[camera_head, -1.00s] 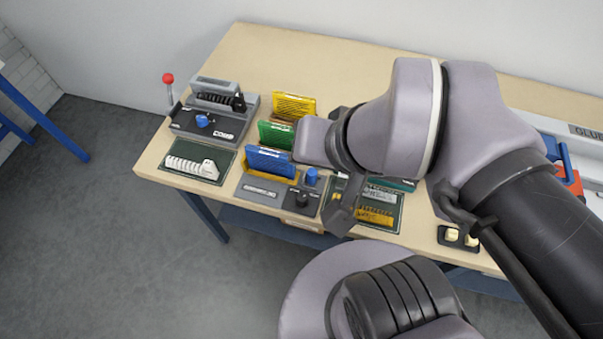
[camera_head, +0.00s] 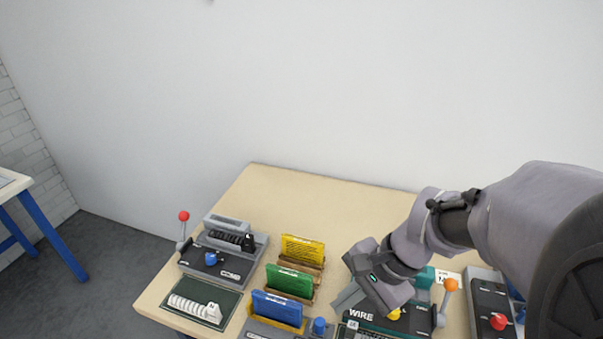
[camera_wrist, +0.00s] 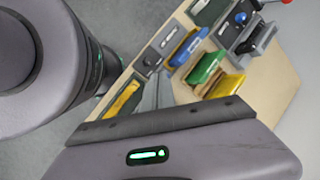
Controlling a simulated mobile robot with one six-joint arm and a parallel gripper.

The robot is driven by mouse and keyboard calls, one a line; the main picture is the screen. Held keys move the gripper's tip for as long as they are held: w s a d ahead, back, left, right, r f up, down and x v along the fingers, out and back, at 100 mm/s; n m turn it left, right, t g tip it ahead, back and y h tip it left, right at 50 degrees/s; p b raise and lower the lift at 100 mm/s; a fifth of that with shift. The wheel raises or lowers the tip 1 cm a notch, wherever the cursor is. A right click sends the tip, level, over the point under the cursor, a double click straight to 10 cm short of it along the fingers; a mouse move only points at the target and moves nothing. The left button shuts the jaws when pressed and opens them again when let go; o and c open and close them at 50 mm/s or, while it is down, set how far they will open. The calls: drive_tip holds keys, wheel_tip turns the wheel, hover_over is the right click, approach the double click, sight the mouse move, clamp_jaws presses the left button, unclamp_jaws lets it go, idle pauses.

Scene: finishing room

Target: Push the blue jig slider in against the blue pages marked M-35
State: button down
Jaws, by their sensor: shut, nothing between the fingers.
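A blue knob (camera_head: 319,326) stands at the jig's right end, apart from the pages. The jig's lower part is cut off by the frame, and the M-35 marking is not readable. The wrist view also shows the blue pages (camera_wrist: 188,47) and the jig (camera_wrist: 152,52). My gripper (camera_head: 346,301) is shut and empty, to the right of the blue pages and above the blue knob in the picture, by the WIRE machine.
Green pages (camera_head: 289,281) and yellow pages (camera_head: 303,249) stand in holders behind the blue ones. The COMB machine (camera_head: 219,263) with a red-tipped lever is at left. The WIRE machine (camera_head: 390,324) with an orange-tipped lever is at right. The table's back (camera_head: 330,195) is clear.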

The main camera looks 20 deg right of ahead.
sight(318, 327)
drive_tip(key=d+f+m+t+y+p, duration=0.15)
drive_tip(key=d+f+m+y, duration=0.25)
drive_tip(key=d+f+m, duration=0.5)
drive_tip(key=b+x, duration=0.1)
drive_tip(key=x, duration=0.2)
drive_tip(key=b+x, duration=0.2)
drive_tip(key=x, duration=0.1)
drive_tip(key=b+x, duration=0.1)
drive_tip(key=x, duration=0.2)
drive_tip(key=shift+w+a+f, duration=0.2)
drive_tip(key=shift+w, duration=0.2)
drive_tip(key=shift+w+a+f+b, duration=0.1)
drive_tip(key=shift+a+f+b, duration=0.15)
drive_tip(key=shift+b, duration=0.1)
drive_tip(key=shift+r, duration=0.1)
